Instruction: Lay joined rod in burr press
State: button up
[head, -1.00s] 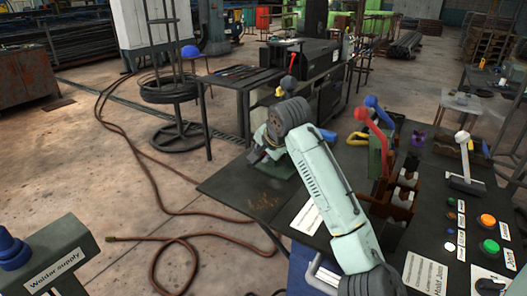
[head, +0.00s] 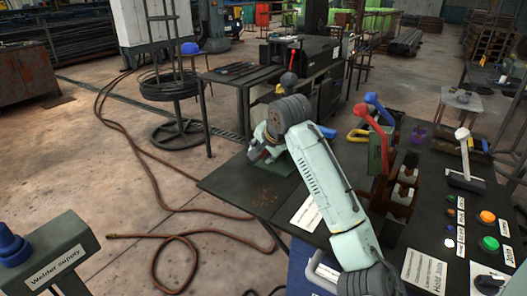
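My gripper (head: 260,146) is at the far left end of the dark workbench, low over a green base (head: 281,166). My pale arm and dark wrist hide most of it, so its finger opening does not show. I cannot make out the joined rod. The green base is partly covered by my arm; I cannot tell whether it belongs to the burr press. A lever with a red handle (head: 372,122) and one with a blue handle (head: 384,108) stand upright to the right of my arm.
The workbench (head: 228,186) has free room at its front left. Brown clamp blocks (head: 402,190), a white-handled lever (head: 463,165) and push buttons, including an orange one (head: 487,216), are on its right. A brown hose (head: 165,212) lies on the floor.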

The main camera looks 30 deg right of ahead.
jog(key=v, duration=1.2)
